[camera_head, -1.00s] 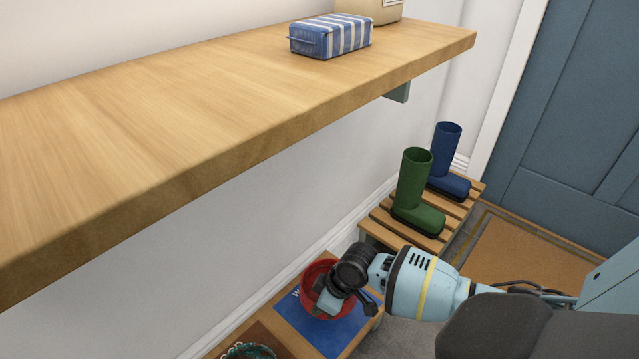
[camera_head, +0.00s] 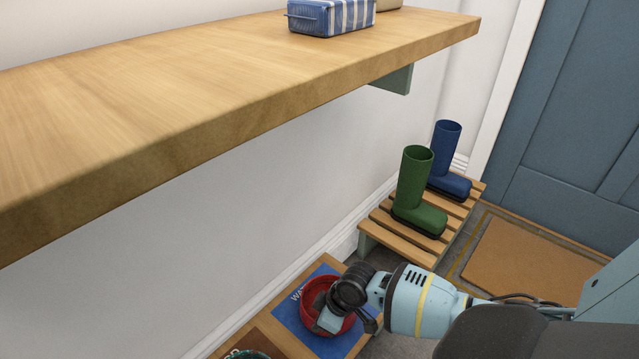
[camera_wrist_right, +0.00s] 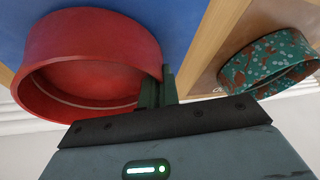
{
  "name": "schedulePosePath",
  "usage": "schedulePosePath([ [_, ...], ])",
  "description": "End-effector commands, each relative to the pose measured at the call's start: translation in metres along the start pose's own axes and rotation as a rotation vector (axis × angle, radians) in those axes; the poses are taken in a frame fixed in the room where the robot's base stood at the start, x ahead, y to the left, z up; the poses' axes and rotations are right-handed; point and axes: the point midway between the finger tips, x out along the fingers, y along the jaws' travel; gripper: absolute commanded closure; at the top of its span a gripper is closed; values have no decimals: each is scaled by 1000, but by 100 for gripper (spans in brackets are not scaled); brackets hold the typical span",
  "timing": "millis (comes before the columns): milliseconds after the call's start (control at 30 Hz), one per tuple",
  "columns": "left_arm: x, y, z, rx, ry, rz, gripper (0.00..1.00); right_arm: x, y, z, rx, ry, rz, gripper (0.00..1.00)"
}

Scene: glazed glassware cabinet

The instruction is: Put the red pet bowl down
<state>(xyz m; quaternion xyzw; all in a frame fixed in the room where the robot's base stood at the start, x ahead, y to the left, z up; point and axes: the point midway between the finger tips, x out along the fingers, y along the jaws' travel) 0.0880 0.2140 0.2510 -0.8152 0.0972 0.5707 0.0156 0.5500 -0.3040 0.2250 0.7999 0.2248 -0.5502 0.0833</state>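The red pet bowl (camera_head: 308,312) is over the blue mat (camera_head: 287,314) on a low wooden stand, partly hidden by my right gripper (camera_head: 330,318). In the right wrist view the red bowl (camera_wrist_right: 90,40) is close to the blue mat (camera_wrist_right: 180,15). My right gripper (camera_wrist_right: 158,92) has its dark green fingers on both sides of the bowl's rim and is shut on it. I cannot tell whether the bowl's base touches the mat. My left gripper is not in view.
A teal patterned bowl (camera_wrist_right: 268,62) stands on a brown mat (camera_head: 262,344) beside the blue one. A green boot (camera_head: 412,190) and a blue boot (camera_head: 447,160) stand on a slatted rack (camera_head: 400,246).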

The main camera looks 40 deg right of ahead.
Motion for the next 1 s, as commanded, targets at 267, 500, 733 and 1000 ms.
schedulePosePath([
  [267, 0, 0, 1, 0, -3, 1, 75, 3, 0, 1, 0, 0, -1, 76],
  [500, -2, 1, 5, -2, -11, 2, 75, 3, 0, 1, 0, 0, -1, 75],
  [733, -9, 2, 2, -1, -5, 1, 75, -13, 0, -1, 0, 0, 0, 75],
  [1000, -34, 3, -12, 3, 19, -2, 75, -68, 0, -2, -2, 2, 2, 75],
])
